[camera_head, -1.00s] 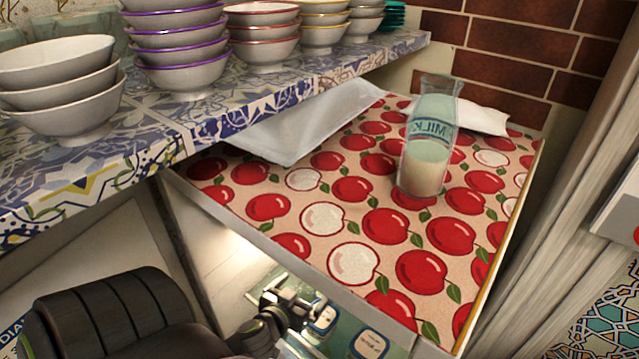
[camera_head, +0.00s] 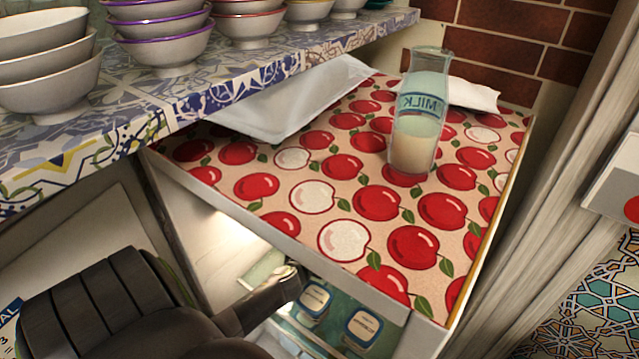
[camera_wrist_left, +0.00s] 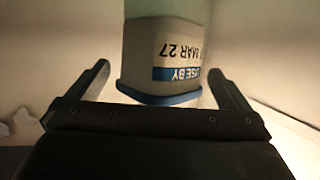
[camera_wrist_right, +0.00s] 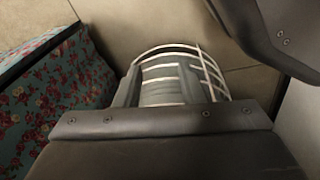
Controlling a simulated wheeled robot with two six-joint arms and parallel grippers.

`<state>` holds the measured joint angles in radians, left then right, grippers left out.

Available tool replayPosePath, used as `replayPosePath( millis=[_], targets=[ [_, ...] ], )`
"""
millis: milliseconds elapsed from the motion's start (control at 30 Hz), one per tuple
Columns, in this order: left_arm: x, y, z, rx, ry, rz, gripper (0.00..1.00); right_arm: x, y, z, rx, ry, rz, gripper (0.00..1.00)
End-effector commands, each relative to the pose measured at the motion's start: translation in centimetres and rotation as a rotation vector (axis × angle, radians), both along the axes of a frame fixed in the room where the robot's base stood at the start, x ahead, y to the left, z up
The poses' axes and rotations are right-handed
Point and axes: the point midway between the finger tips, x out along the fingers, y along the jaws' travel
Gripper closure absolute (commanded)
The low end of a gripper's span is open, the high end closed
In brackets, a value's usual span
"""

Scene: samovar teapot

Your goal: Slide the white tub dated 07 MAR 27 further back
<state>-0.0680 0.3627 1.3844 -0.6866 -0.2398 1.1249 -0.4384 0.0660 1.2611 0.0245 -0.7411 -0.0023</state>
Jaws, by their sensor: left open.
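In the left wrist view a white tub (camera_wrist_left: 160,48) with a blue rim shows upside down. Its label reads "USE BY" and "MAR 27"; the day is partly cut off at the tub's curve. My left gripper (camera_wrist_left: 160,75) is open, with one finger on each side of the tub; I cannot tell whether they touch it. In the head view my left gripper (camera_head: 292,280) is at the fridge opening, beside a blue-and-white tub (camera_head: 314,298). Another such tub (camera_head: 363,328) stands to its right. My right gripper (camera_wrist_right: 165,88) shows only in its own wrist view; its finger gap is unclear.
The fridge top (camera_head: 270,215) has an apple pattern and bears a milk bottle (camera_head: 419,120). A shelf (camera_head: 215,105) with stacked bowls (camera_head: 160,45) is at upper left. In the right wrist view a white wire basket (camera_wrist_right: 180,55) stands near the floral cloth (camera_wrist_right: 65,95).

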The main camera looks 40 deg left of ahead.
Motion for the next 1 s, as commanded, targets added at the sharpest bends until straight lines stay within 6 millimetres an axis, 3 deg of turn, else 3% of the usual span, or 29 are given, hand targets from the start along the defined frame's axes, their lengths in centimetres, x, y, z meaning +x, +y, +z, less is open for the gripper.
replayPosePath(
  millis=[267, 667, 1000],
  targets=[
    [0.06, 0.03, 0.03, 0.0, -0.001, 0.0, 0.01, 0.09, 0.02, 0.03, 0.001, 0.0, 0.0, 0.64],
    [0.05, 0.02, 0.03, 0.0, -0.001, 0.0, 0.54, 0.3, 0.1, 0.03, 0.002, -0.003, 0.0, 0.64],
    [0.44, 0.21, 0.08, -0.001, -0.002, -0.004, 0.55, 0.25, 0.14, -0.05, 0.003, 0.003, -0.001, 0.64]
  ],
)
